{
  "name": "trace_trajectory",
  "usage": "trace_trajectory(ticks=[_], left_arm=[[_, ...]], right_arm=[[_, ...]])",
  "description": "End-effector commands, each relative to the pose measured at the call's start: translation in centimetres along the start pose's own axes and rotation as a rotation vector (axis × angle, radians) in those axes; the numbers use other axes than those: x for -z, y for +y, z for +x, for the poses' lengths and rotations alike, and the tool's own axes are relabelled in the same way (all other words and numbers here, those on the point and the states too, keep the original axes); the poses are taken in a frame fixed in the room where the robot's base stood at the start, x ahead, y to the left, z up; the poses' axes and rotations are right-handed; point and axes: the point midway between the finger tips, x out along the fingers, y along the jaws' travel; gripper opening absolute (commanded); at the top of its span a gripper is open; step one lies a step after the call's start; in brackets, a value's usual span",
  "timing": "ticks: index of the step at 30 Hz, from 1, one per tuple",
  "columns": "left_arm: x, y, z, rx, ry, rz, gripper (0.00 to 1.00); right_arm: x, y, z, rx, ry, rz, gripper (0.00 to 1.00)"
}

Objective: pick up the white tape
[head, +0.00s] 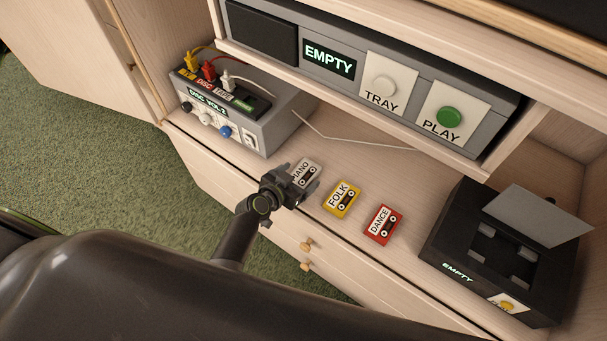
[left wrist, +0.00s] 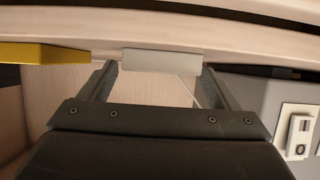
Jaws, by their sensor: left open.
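The white tape (head: 308,170), labelled PIANO, lies on the wooden shelf at the left end of a row of tapes. My left gripper (head: 298,186) is right at its near side and hides part of it. My right gripper is not in view.
The yellow FOLK tape (head: 342,199) lies close beside, then the red DANCE tape (head: 383,225). A grey switch box (head: 262,134) with plugs stands left. A black deck (head: 450,240) with raised lid stands right. A grey player (head: 280,65) sits on the shelf above.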

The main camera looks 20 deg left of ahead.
Motion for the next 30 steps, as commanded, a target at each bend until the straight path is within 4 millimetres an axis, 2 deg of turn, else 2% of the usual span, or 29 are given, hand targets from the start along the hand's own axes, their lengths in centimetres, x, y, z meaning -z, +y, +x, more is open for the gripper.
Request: trace_trajectory(ticks=[4,12,24,30], left_arm=[[-0.01,0.04,1.18,-0.001,0.000,0.000,0.84],[0.01,0.04,1.35,0.000,0.000,-0.001,0.84],[0.03,0.03,1.33,0.000,0.000,0.000,0.35],[0.12,0.03,1.28,0.000,0.001,0.000,0.35]], right_arm=[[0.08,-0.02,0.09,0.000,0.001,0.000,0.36],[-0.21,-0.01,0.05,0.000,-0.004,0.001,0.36],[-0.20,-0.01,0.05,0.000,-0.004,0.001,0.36],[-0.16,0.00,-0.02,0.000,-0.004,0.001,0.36]])
